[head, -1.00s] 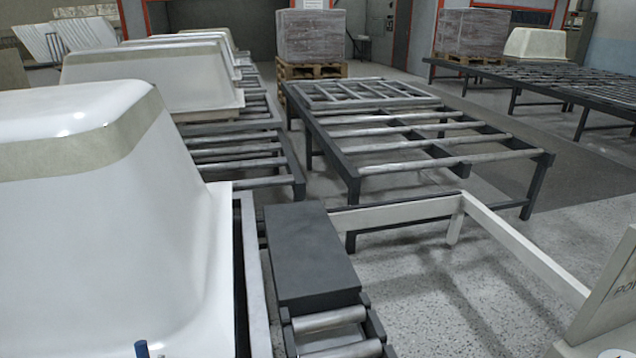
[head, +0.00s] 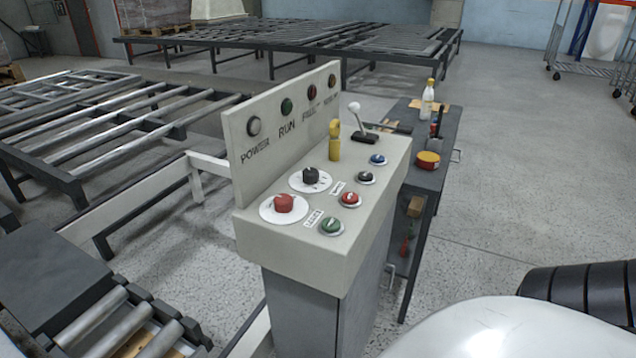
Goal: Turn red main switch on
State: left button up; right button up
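The red main switch (head: 284,203) is a red rotary knob on a white round plate at the near left corner of the control panel (head: 345,232). A black rotary knob (head: 310,175) on a similar white plate sits behind it. A red button (head: 349,199) and a green button (head: 331,225) are to its right. The upright back plate (head: 262,150) carries a row of lamps, with POWER and RUN lettering; the lamps look dark. The knob's exact setting is too small to tell. Neither of my grippers shows in the view.
A dark workbench (head: 447,125) with a bottle (head: 427,98) and a yellow-red tin (head: 428,160) stands behind the panel. Roller conveyors (head: 100,320) lie at left. A lever (head: 354,108) rises from the panel's far end.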

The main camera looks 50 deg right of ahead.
aim_at(284, 201)
jog(key=z, duration=0.35)
jog(key=i, duration=0.5)
jog(key=z, duration=0.35)
jog(key=k, duration=0.6)
jog(key=z, duration=0.55)
